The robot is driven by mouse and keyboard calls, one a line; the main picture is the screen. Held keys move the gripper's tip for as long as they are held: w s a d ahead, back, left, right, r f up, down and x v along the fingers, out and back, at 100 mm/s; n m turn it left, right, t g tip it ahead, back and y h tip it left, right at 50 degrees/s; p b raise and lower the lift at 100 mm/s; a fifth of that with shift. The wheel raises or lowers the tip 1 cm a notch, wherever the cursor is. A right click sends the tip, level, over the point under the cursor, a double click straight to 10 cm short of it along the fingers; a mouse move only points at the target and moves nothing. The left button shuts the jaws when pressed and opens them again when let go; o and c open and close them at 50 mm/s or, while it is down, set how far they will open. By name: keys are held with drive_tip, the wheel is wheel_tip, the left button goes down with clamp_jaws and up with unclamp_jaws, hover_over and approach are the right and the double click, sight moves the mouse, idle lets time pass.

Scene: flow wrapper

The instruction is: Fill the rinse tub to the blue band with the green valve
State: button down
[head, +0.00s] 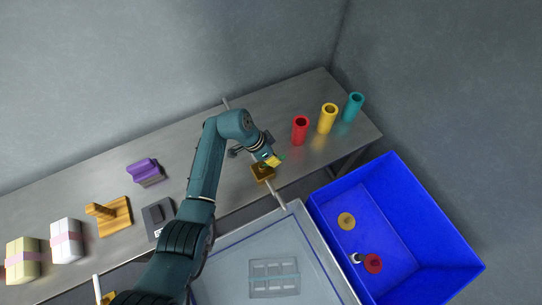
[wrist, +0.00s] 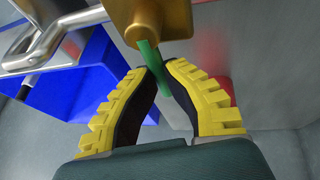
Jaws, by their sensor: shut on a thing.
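My gripper (head: 273,159) is above the steel bench, at the brass valve body (head: 262,173). In the wrist view my gripper (wrist: 160,75) has its yellow-padded fingers shut on the green valve lever (wrist: 150,56), which sticks out from the brass valve body (wrist: 157,18). The lever's far end is partly hidden between the fingers. A pipe (head: 275,199) runs from the valve toward the rinse tub (head: 323,250). The tub shows pale, bluish contents and a grey compartmented rack (head: 273,278). The water level against the blue band is not clear.
Red (head: 300,131), yellow (head: 327,119) and teal (head: 353,107) cylinders stand right of my gripper. A purple block (head: 145,170) and wooden stand (head: 110,216) are left.

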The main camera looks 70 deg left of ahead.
drive_tip(key=c, duration=1.1)
unclamp_jaws()
drive_tip(key=shift+d+f, duration=0.1)
drive_tip(key=shift+f, duration=0.1)
drive_tip(key=shift+o, duration=0.2)
drive_tip(key=shift+r, duration=0.1)
drive_tip(key=shift+s+r, duration=0.1)
drive_tip(key=shift+r, duration=0.2)
drive_tip(key=v, duration=1.1)
drive_tip(key=shift+r, duration=0.15)
